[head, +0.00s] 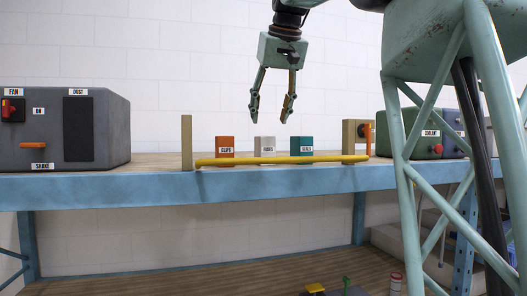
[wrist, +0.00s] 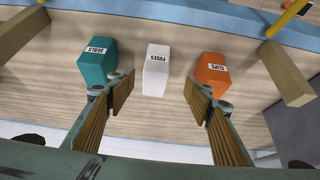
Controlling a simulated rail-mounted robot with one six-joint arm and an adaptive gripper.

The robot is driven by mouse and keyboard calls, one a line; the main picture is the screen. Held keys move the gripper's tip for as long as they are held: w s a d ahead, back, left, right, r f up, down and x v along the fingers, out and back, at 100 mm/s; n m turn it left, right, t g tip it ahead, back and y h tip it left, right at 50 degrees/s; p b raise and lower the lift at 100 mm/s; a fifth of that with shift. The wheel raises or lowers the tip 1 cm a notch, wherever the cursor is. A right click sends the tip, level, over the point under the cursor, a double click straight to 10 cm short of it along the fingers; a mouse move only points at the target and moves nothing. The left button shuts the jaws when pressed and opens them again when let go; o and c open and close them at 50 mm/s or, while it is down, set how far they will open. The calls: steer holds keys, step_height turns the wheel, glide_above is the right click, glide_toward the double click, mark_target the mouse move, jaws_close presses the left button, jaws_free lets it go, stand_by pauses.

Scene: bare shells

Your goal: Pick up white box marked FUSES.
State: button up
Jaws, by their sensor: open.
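The white box marked FUSES (head: 265,148) stands upright on the shelf, between an orange box marked CLIPS (head: 225,148) and a teal box marked SEALS (head: 301,148). My gripper (head: 271,119) is open and empty above the row, with its fingers pointing down. In the wrist view the white box (wrist: 156,75) lies ahead of and between the spread fingers (wrist: 160,93), not touched by them. The teal box (wrist: 97,62) is to its left and the orange box (wrist: 212,74) to its right there.
A yellow bar (head: 270,160) runs along the shelf front before the boxes. Wooden posts (head: 187,142) and (head: 349,137) stand at its ends. A grey machine (head: 100,125) is at left, a green COOLENT-like labelled box (head: 420,145) at right. Gaps separate the boxes.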

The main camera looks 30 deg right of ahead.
mark_target(265, 148)
steer(key=shift+w+d+r, duration=0.3)
steer(key=shift+w+d, duration=0.2)
steer(key=shift+w, duration=0.1)
steer(key=shift+f, duration=0.1)
steer(key=shift+x, duration=4.2)
steer(key=shift+w+d, duration=0.1)
steer(key=shift+w, duration=0.05)
steer(key=shift+p+x, duration=0.55)
steer(key=shift+x, duration=2)
steer(key=shift+w, duration=0.1)
steer(key=c, duration=1)
